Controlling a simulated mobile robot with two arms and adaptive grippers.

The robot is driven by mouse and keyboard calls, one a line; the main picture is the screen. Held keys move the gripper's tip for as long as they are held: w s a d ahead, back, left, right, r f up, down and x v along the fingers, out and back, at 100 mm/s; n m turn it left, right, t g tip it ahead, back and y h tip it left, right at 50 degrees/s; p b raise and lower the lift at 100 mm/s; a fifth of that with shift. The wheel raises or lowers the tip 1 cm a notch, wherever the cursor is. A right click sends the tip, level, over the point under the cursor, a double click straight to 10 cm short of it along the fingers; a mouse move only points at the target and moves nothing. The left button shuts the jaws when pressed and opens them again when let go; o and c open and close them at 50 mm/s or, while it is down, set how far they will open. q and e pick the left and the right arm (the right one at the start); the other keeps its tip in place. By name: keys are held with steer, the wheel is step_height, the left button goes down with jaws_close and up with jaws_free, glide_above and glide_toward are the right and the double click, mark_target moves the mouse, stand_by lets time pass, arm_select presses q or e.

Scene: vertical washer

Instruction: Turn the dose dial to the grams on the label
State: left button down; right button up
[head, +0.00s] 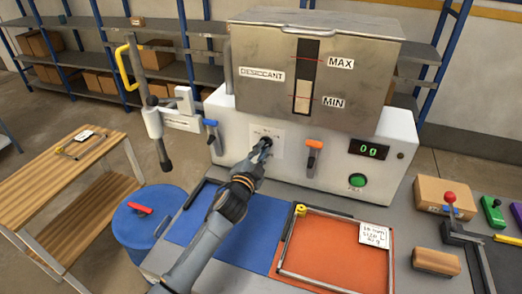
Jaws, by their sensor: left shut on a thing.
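My left gripper (262,148) reaches up from the bottom and is shut on the dark dose dial (267,141) on the white front of the dispenser (325,165). The gripper hides most of the dial and part of the pale scale plate (258,132) around it. A black display (369,149) shows green characters that look like 0 and g or 00. A white label (374,235) with handwritten lines lies at the orange mat's right edge; its last line looks like 40 g, but the writing is small. My right gripper is out of view.
An orange-handled lever (314,152) and green button (357,180) are right of the dial; a blue-handled lever (212,132) is left. The grey desiccant hopper (300,70) overhangs above. A metal frame (330,270) lies on the orange mat. The blue mat (255,240) is bare beside my arm.

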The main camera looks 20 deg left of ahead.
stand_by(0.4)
arm_select(q)
steer(key=c, duration=1.4)
jaws_free()
steer(key=s, duration=1.2)
steer(key=shift+a, duration=0.2)
